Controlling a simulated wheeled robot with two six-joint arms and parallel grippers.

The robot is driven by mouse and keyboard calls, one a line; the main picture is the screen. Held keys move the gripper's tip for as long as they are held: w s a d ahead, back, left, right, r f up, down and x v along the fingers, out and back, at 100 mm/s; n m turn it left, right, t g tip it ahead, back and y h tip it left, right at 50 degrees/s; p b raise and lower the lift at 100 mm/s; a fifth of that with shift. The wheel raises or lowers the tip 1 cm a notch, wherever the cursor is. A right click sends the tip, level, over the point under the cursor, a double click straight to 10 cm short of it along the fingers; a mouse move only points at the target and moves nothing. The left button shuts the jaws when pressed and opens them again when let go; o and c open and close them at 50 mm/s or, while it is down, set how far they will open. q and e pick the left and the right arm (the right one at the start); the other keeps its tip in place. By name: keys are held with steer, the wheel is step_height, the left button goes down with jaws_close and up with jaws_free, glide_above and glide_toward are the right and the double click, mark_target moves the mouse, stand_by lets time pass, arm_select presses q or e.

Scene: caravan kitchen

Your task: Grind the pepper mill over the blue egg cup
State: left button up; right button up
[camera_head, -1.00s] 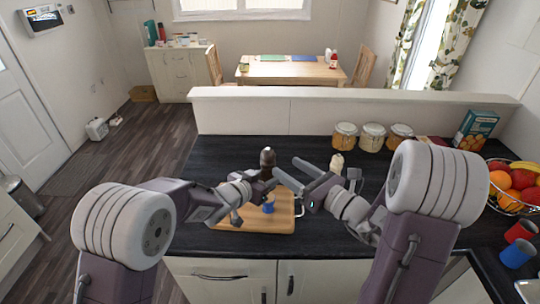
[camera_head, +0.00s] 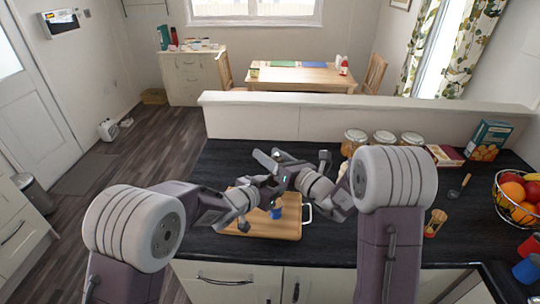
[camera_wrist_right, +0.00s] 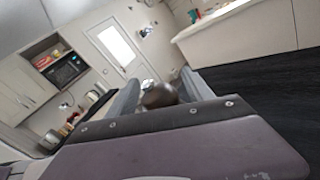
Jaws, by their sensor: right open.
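The blue egg cup (camera_head: 277,212) stands on the wooden board (camera_head: 250,228), just below my grippers in the head view. My left gripper (camera_head: 265,186) is over the board and appears shut on the pepper mill's body. The mill is mostly hidden behind my right gripper in the head view. My right gripper (camera_head: 268,158) is open at the height of the mill's top. In the right wrist view, the pepper mill's dark round top (camera_wrist_right: 160,95) sits between my two open fingers. I cannot tell whether they touch it.
Several jars (camera_head: 384,138) and a blue box (camera_head: 489,140) line the back of the dark counter. A fruit basket (camera_head: 518,200), an hourglass (camera_head: 435,222) and cups (camera_head: 527,270) are at the right. The counter left of the board is clear.

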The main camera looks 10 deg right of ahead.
steer(key=shift+w, duration=0.1)
jaws_close()
steer(key=shift+d+m+t+h, duration=0.15)
steer(key=shift+m+t+h, duration=0.55)
steer(key=shift+h, duration=0.6)
jaws_free()
steer(key=shift+w, duration=0.1)
step_height(320, 180, up, 10)
